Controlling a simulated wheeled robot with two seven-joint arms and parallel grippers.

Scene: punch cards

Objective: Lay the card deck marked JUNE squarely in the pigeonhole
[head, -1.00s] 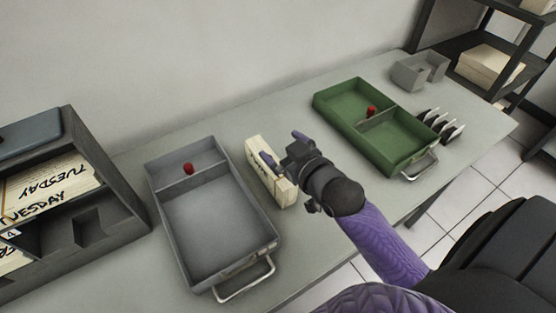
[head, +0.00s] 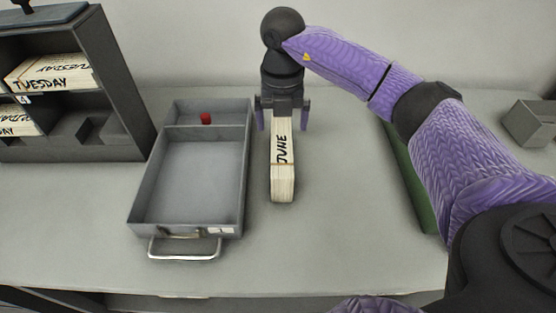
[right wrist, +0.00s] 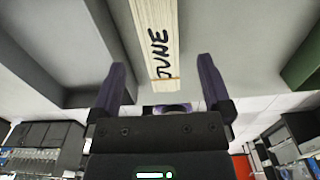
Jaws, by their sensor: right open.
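My right gripper (head: 283,122) is open at the deck's far end, one finger on each side. In the right wrist view, clear gaps show between the fingers (right wrist: 164,80) and the deck. The dark grey pigeonhole rack (head: 120,90) stands at the left. Its upper and lower left compartments hold TUESDAY-type decks; the lower right one, with a notched block, looks empty. My left gripper is out of view.
A grey holder (head: 532,122) stands at the right. The table front is clear.

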